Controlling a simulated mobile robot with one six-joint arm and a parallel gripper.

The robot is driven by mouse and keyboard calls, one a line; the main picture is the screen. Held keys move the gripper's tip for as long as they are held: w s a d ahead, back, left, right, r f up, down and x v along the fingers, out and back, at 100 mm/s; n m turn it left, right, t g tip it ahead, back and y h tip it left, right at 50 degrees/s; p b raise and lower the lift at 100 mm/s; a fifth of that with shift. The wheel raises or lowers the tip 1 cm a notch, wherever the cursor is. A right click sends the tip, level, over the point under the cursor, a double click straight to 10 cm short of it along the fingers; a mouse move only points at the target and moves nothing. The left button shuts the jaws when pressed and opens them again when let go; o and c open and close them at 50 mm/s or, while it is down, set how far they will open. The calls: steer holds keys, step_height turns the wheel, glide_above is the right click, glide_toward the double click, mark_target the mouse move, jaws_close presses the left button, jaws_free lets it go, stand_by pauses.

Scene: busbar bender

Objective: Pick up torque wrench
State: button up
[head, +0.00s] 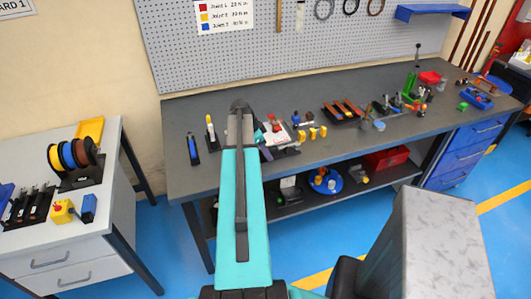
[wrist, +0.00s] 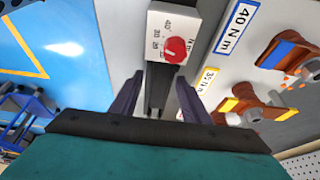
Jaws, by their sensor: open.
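In the wrist view, what looks like the torque wrench has a white box-shaped part with a red round knob (wrist: 175,50) and a printed scale. A dark bar (wrist: 158,88) extends from it toward my gripper. My gripper (wrist: 159,84) is open, with one dark finger on each side of this bar. I see clear gaps and no firm contact. In the head view my teal arm crosses the workbench, and my gripper and the wrench are too small and partly hidden to make out well.
Copper-coloured pieces with blue (wrist: 285,48) and yellow (wrist: 232,104) ends lie to the right, beside Nm labels. The grey workbench (head: 190,112) backs onto a pegboard (head: 220,65). Several yellow pieces (head: 312,133) stand near my gripper. A side table with cable spools (head: 75,153) is at left.

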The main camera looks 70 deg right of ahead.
jaws_close()
steer(key=shift+r, duration=0.2)
steer(key=shift+r+b, duration=1.1)
steer(key=shift+r, duration=0.5)
steer(key=s+a+r+b, duration=0.1)
steer(key=s+a+b, duration=0.4)
steer(key=s, duration=0.9)
steer(key=shift+a+r, duration=0.25)
steer(key=shift+a, duration=1.15)
steer(key=shift+w, duration=0.15)
